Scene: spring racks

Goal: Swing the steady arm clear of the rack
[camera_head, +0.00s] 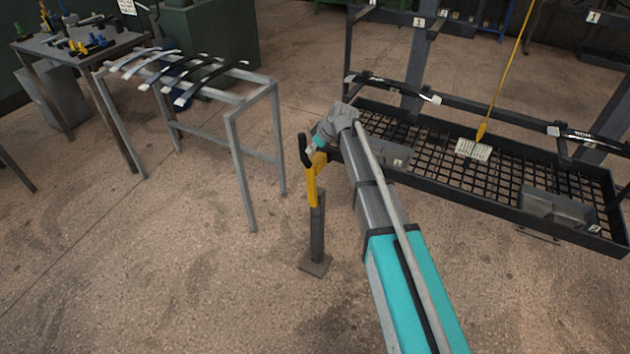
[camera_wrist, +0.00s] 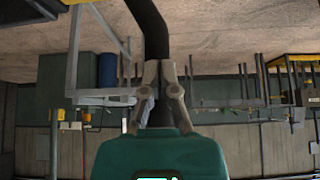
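A dark post with a yellow upper part (camera_head: 316,182) and a flat foot plate stands on the floor, left of the black rack (camera_head: 480,193); I take it to be the steady arm. A short black bar (camera_head: 304,150) shows at its top. My gripper (camera_head: 318,147) is at this top end, beside the rack's near-left corner. In the wrist view, a thick black bar (camera_wrist: 148,25) runs down between the fingers of my gripper (camera_wrist: 161,75), which close in on both sides of it. How the post joins the rack is hidden behind my arm.
A grey metal stand (camera_head: 258,95) with several curved leaf springs (camera_head: 190,75) stands to the left. A workbench (camera_head: 75,45) with small parts is at the far left. A yellow cord (camera_head: 508,70) hangs over the rack. Floor around the post is clear.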

